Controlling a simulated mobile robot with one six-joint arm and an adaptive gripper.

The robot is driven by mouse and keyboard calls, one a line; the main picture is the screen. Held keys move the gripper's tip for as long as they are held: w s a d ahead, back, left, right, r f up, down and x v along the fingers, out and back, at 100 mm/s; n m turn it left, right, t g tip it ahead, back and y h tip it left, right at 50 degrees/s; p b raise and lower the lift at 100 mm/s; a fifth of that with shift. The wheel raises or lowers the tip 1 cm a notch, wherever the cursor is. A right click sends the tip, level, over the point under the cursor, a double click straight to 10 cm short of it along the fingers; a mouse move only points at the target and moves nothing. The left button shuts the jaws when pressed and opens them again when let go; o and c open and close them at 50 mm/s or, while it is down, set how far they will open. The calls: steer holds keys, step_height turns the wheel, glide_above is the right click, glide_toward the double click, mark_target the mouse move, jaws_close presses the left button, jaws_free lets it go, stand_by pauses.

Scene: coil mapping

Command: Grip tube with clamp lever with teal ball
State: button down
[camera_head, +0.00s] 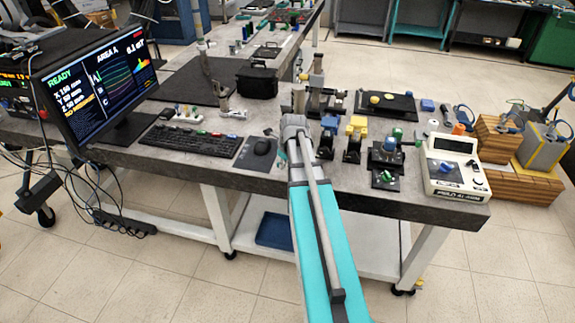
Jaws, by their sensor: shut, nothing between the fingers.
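My arm reaches forward over the front edge of the workbench (210,177). My gripper (299,98) is at its far end, small and partly merged with the fixtures behind it. It is shut and holds nothing. An upright post fixture (316,92) with a yellow part stands just right of it. Small clamp fixtures stand further right, one with a yellow top (355,127) and one with a blue knob (388,146). I cannot make out for certain which part is the tube or the lever with the teal ball; my arm may hide some of them.
A black case (257,82) stands behind. A white instrument (453,167) sits at the right corner, with wooden boxes (500,138) beyond. The front bench strip between mouse and instrument is crowded.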

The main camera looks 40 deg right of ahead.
steer(key=shift+w+a, duration=0.2)
steer(key=shift+w, duration=0.35)
steer(key=shift+w+a, duration=0.2)
steer(key=shift+w, duration=0.4)
steer(key=shift+s+a+r, duration=0.15)
steer(key=shift+s+a, duration=0.05)
steer(key=shift+s, duration=0.5)
steer(key=s+r+p, duration=0.5)
steer(key=r+p, duration=0.5)
steer(key=shift+a, duration=0.35)
steer(key=shift+r, duration=0.1)
steer(key=shift+a, duration=0.15)
